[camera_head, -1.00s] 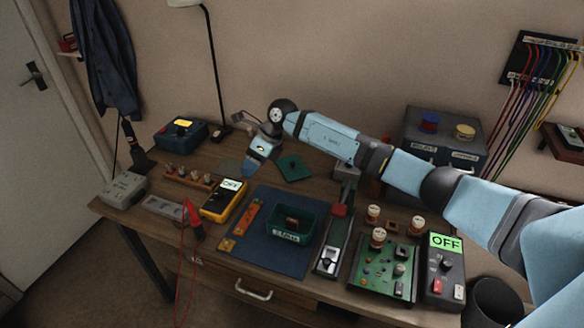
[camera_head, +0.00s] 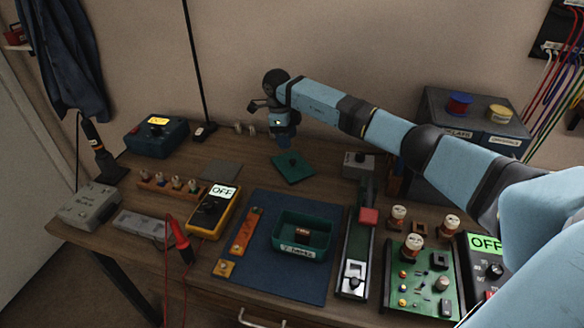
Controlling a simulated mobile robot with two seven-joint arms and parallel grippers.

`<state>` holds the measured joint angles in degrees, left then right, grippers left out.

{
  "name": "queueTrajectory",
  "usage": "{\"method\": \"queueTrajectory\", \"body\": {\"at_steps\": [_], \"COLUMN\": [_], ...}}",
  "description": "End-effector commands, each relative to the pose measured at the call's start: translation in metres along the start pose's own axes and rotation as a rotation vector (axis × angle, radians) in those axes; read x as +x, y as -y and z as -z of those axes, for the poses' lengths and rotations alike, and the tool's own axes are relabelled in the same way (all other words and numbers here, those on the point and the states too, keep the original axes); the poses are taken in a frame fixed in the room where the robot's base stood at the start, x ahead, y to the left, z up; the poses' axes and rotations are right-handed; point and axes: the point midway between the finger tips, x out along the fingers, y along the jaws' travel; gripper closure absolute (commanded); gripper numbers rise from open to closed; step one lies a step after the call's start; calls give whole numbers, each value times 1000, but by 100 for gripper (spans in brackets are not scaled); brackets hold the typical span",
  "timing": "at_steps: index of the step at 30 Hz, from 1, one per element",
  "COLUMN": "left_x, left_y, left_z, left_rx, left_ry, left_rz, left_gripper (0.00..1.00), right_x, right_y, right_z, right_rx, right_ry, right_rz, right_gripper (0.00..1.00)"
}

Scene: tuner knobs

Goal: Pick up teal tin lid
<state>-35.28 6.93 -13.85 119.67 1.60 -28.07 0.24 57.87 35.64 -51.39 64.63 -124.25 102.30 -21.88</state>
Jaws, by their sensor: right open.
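The teal tin lid (camera_head: 296,174) is a flat square with a small dark knob, lying on the wooden table behind the blue mat. My right gripper (camera_head: 284,146) points down just above the lid's back part and hides a little of it. It is open and empty, and I cannot tell whether its fingertips touch the knob. The open teal tin (camera_head: 287,247) stands on the mat in front, with a small brown block inside. My left gripper is not in view.
A yellow meter (camera_head: 224,216) stands left of the blue mat (camera_head: 260,278). A long device with a red block (camera_head: 368,216) and a green circuit board (camera_head: 408,302) lie right. A drawer cabinet (camera_head: 440,110) stands at the back right.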

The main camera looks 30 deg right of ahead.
Motion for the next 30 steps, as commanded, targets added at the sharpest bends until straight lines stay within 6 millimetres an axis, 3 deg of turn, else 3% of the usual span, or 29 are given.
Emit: {"method": "queueTrajectory", "body": {"at_steps": [3, 13, 21, 28, 29, 30], "left_x": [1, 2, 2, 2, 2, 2], "left_y": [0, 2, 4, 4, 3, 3], "left_z": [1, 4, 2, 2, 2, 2], "left_rx": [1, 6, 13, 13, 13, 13], "left_ry": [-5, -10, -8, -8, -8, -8], "left_rz": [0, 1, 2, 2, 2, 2], "left_gripper": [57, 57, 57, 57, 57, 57], "right_x": [20, 43, 80, 83, 83, 83], "right_y": [-1, 1, 3, 4, 4, 4], "right_z": [0, 1, 4, 4, 4, 4], "right_rx": [-1, 0, -1, -1, -1, -1], "right_ry": [1, 0, 3, 3, 3, 3], "right_rz": [-3, -3, -2, 0, 0, 0], "right_gripper": [49, 49, 49, 49, 52, 61]}}
